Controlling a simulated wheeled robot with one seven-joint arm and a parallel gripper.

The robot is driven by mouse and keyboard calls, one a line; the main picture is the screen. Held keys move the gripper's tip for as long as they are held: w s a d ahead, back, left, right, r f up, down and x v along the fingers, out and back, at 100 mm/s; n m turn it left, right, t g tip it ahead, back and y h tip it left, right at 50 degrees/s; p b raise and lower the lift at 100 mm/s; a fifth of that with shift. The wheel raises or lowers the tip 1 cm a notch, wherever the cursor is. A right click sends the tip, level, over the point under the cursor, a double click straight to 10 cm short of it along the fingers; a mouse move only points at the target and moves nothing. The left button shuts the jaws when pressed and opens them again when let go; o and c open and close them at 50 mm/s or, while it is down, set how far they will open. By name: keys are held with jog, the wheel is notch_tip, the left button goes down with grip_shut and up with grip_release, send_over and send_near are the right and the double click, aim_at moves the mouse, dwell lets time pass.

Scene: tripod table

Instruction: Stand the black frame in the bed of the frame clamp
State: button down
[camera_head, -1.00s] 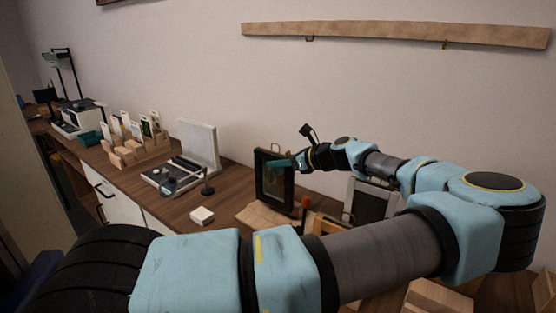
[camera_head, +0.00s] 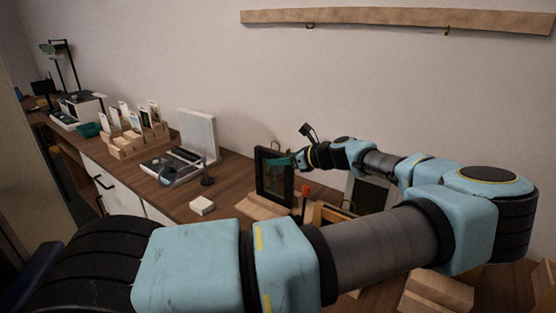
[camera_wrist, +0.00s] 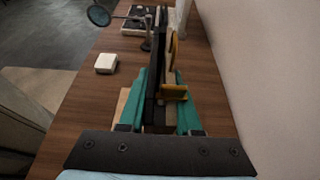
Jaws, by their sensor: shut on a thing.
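The black frame (camera_head: 273,178) is upright, its dark glass facing the head camera. My gripper (camera_head: 288,161) is shut on its upper right side. In the wrist view the teal fingers of my gripper (camera_wrist: 163,103) lie on both sides of the frame (camera_wrist: 156,72), which shows edge-on. Pale wood of what looks like the frame clamp (camera_head: 257,206) shows below the frame, with an orange-topped post (camera_head: 305,191) to its right. The wood also shows beside the left finger in the wrist view (camera_wrist: 122,103). Whether the frame's lower edge touches the bed cannot be told.
A white block (camera_head: 202,205) lies left of the clamp. Behind it are a small dark stand (camera_head: 207,172), a grey tray device (camera_head: 172,166) and a wooden card rack (camera_head: 135,140). A second, grey-edged frame (camera_head: 368,193) stands right, partly behind my arm. The wall is close behind.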

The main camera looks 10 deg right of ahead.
jog(key=c, duration=0.5)
grip_release()
jog(key=b+v, duration=0.3)
jog(key=v, duration=0.7)
jog(key=shift+s+d+r, duration=0.15)
jog(key=shift+s+d, duration=0.1)
notch_tip(320, 180, up, 9)
jog(key=p, duration=0.8)
jog(key=shift+p, duration=0.35)
